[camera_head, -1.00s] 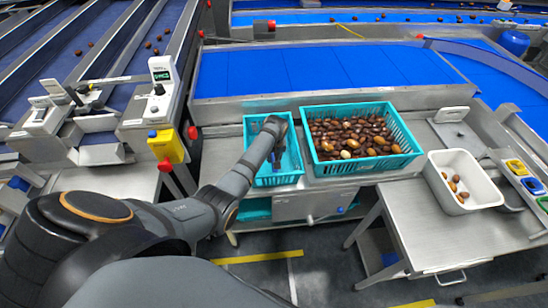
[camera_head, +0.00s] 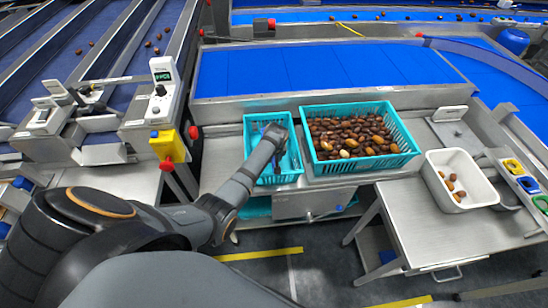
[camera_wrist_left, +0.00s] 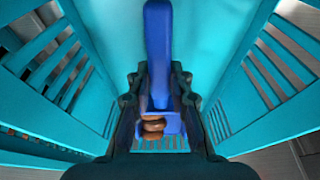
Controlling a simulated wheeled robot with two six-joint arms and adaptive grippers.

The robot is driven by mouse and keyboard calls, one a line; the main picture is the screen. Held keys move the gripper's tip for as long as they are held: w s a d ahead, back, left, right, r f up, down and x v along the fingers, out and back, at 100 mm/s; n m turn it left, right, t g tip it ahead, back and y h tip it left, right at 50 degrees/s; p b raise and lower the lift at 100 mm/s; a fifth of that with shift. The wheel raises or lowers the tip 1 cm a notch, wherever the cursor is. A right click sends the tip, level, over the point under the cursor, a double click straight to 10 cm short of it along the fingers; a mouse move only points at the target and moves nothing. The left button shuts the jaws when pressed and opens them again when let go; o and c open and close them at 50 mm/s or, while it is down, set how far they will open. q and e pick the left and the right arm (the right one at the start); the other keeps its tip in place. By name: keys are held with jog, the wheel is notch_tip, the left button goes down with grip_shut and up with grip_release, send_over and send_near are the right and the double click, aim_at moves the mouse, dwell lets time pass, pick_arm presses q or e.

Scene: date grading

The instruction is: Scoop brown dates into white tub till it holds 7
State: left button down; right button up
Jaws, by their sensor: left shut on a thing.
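My left gripper (camera_head: 277,150) is inside the small teal crate (camera_head: 252,121). In the left wrist view, the gripper (camera_wrist_left: 158,103) is shut on a blue scoop (camera_wrist_left: 158,45), whose long straight part extends away between the fingers. Brown dates (camera_wrist_left: 152,124) show in the blue frame close to the gripper; their number is unclear. The large teal crate (camera_head: 408,138) on the right is heaped with brown dates (camera_head: 340,130), a few paler. The white tub (camera_head: 483,180) farther right holds several dates (camera_head: 450,186). My right gripper is not in view.
The tub stands on a steel table (camera_head: 430,232). A blue conveyor (camera_head: 320,70) runs behind the crates. A digital scale (camera_head: 160,90) and a yellow box (camera_head: 167,146) stand to the left. Coloured trays (camera_head: 514,167) lie at the right edge. The table front is clear.

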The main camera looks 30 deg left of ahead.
pick_arm(q)
jog(key=shift+r, duration=0.15)
jog(key=shift+s+r+p, duration=0.1)
jog(key=shift+r+p, duration=1.7)
jog(key=shift+p, duration=0.4)
jog(key=shift+t+y, duration=0.3)
jog(key=shift+t, duration=0.2)
jog(key=shift+s+d+r+p, duration=0.15)
jog(key=shift+r+p, duration=2.1)
jog(key=shift+p, duration=0.15)
jog(key=r+p, duration=0.1)
jog(key=s+r+p, duration=0.1)
jog(key=d+r+p, duration=0.1)
jog(key=p, duration=0.1)
jog(key=shift+s+t+y, duration=0.15)
jog(key=shift+t+y, duration=0.15)
